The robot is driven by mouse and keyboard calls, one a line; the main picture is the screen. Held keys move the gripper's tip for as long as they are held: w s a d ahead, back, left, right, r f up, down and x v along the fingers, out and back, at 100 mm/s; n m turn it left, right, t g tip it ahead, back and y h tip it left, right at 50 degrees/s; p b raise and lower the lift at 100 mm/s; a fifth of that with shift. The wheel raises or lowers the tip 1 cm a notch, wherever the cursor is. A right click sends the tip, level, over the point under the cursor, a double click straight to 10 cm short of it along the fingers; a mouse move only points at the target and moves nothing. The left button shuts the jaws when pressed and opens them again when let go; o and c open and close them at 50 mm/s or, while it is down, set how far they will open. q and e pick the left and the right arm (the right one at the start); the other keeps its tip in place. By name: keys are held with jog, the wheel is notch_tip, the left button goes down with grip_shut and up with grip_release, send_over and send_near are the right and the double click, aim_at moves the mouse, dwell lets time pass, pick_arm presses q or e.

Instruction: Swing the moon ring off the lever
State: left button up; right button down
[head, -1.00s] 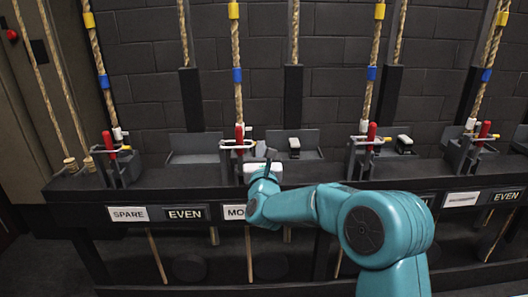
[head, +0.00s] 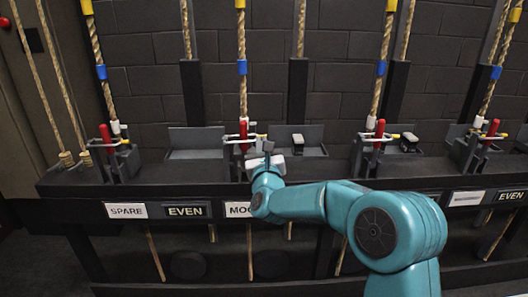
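The moon lever (head: 243,130) has a red handle and stands upright at the foot of a rope, above a label partly hidden by my arm, reading "MO". A thin pale ring (head: 232,139) with a yellowish end on the right lies across this lever; whether it fully encircles the handle is too small to tell. My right gripper (head: 268,150) is just right of the lever, close to the ring's right end. Its fingers are small and dark, so I cannot tell whether they are open or touch the ring. My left gripper is not in view.
Similar red levers stand on the rail to the left (head: 106,138) and right (head: 378,130), with ropes rising behind them. An "EVEN" plate (head: 186,210) and a "SPARE" label (head: 126,211) are on the rail's front. A dark tray (head: 195,143) is left of the moon lever.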

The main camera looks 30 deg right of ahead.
jog(key=w+a+r+n+y+p, duration=0.2)
jog(key=r+n+p, duration=0.25)
jog(key=n, duration=0.35)
jog(key=w+a+r+n+y+p, duration=0.2)
jog(key=a+r+n+p, duration=0.1)
jog(key=r+n, duration=0.35)
jog(key=w+a+f+n+g+p, duration=0.1)
jog(key=w+a+f+n+p, duration=0.1)
jog(key=a+n+p, duration=0.3)
jog(key=w+a+f+n+g+h+p, duration=0.1)
jog(key=w+a+n+p, duration=0.3)
jog(key=n+p, duration=0.5)
jog(key=a+f+g+p, duration=0.1)
jog(key=p, duration=0.3)
jog(key=shift+w+a, duration=0.35)
jog(key=shift+w, duration=0.05)
jog(key=shift+d+r, duration=0.1)
